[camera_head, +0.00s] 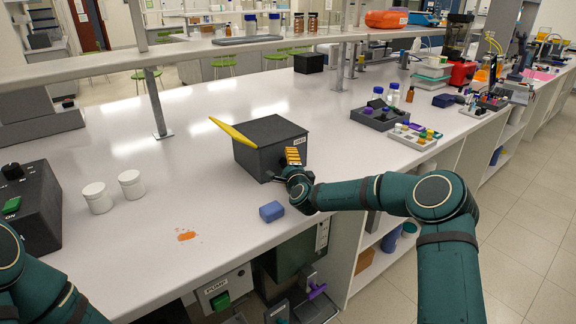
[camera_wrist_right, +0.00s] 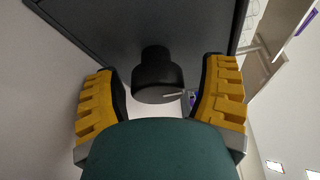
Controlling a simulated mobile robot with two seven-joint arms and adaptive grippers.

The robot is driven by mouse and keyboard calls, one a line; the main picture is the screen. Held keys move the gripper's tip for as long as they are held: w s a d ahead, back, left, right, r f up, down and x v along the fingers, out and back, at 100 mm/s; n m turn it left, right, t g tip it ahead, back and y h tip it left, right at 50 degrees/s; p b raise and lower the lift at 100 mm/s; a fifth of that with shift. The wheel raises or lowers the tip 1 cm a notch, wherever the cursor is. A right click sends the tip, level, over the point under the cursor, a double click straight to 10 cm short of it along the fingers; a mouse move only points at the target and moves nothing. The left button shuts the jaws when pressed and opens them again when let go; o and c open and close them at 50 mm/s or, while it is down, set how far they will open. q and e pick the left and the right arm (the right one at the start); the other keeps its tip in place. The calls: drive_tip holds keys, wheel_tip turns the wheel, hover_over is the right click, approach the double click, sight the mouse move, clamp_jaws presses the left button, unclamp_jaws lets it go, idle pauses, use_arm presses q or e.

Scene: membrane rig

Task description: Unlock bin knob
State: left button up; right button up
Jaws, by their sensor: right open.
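A dark grey box-shaped bin (camera_head: 262,138) stands on the bench, with a yellow bar or flap (camera_head: 230,131) sticking up at an angle from its left edge. A small pale label is on its front. In the right wrist view a round black knob (camera_wrist_right: 158,82) with a pale pointer line projects from the dark bin face (camera_wrist_right: 120,25). My right gripper (camera_head: 293,157) is at the bin's front; its yellow fingers (camera_wrist_right: 161,72) are open, one on each side of the knob, with gaps visible. The knob is hidden in the head view. My left gripper is out of view.
A blue block (camera_head: 271,211) lies on the bench near my right wrist, and an orange stain (camera_head: 186,236) is to its left. Two white jars (camera_head: 131,184) stand further left. A grey tray with bottles (camera_head: 380,118) is to the right.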

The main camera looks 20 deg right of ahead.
drive_tip(key=shift+s+f, duration=0.15)
drive_tip(key=shift+s+a+r, duration=0.1)
drive_tip(key=shift+s+r, duration=0.05)
drive_tip(key=shift+s, duration=1.15)
drive_tip(key=shift+s+r, duration=0.15)
drive_tip(key=shift+s, duration=1.1)
drive_tip(key=shift+s+a+r, duration=0.1)
drive_tip(key=shift+s+r, duration=0.05)
drive_tip(key=shift+s, duration=1.15)
